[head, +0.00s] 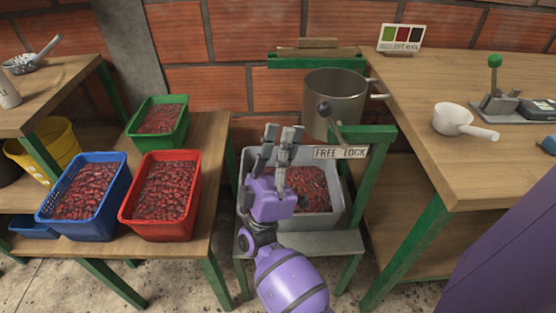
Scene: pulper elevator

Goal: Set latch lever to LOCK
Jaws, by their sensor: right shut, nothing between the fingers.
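The latch lever (324,108) has a dark round knob on a short arm. It stands in front of the steel pot and leans up and to the left, toward the FREE side. The label plate (340,152) below it reads FREE on the left and LOCK on the right. My right gripper (284,136) is shut and empty, fingers pointing up, left of the lever and apart from it in the picture. Its depth relative to the lever is hard to tell. My left gripper is not in view.
A steel pot (345,92) stands on the green frame (372,134). Below is a grey crate (337,212) of red cherries, partly hidden by my right gripper. Blue (112,218), red (160,228) and green (183,134) crates stand left. A wooden table (440,80) bounds the right.

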